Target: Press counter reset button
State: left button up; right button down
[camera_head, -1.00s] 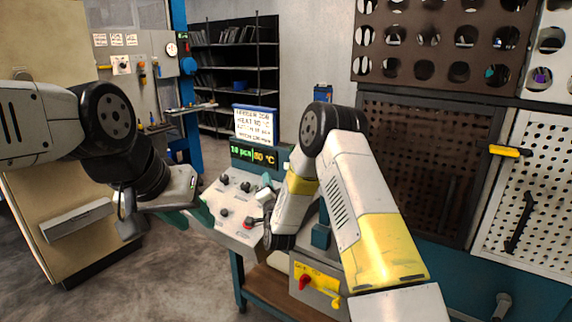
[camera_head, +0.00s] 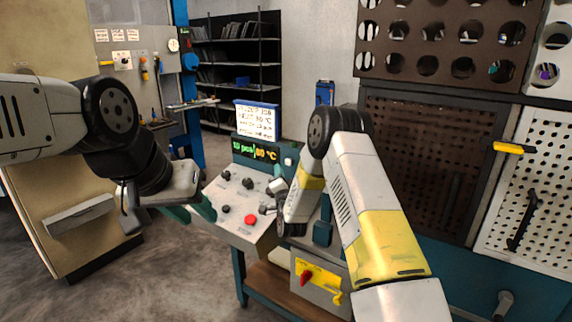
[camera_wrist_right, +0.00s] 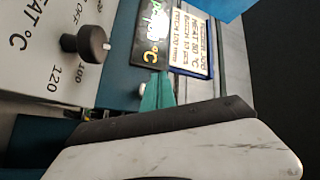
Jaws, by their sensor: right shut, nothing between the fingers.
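The control panel (camera_head: 228,205) has black knobs, a red button (camera_head: 250,219) and a green-and-orange display (camera_head: 254,151) reading in pcs and °C. A small pale round button (camera_head: 288,161) sits right of the display; no label on it is readable. My right gripper (camera_wrist_right: 157,92) is shut and empty, its teal fingertips close to the panel's upper part near the display (camera_wrist_right: 152,30). I cannot tell whether they touch anything. In the head view the right arm mostly hides this gripper. My left gripper (camera_head: 195,212) hangs left of the panel; its jaw opening is unclear.
A text card (camera_head: 255,121) stands above the display. A grey box with a red-and-yellow switch (camera_head: 306,276) is below the panel. A blue can (camera_head: 324,93) stands behind my right arm. Pegboards fill the right side; open floor lies at the lower left.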

jog(key=shift+w+d, duration=0.9)
jog(key=shift+w, duration=0.3)
dwell(1.2)
jog(key=shift+w+d, duration=0.25)
jog(key=shift+w, duration=0.1)
jog(key=shift+w+d, duration=0.35)
jog(key=shift+w, duration=0.1)
dwell(1.0)
jog(key=shift+s+a, duration=0.55)
jog(key=shift+s, duration=0.25)
jog(key=shift+s+a, duration=0.75)
jog(key=shift+s, duration=0.25)
jog(key=shift+s+a, duration=0.75)
jog(key=shift+s, duration=0.25)
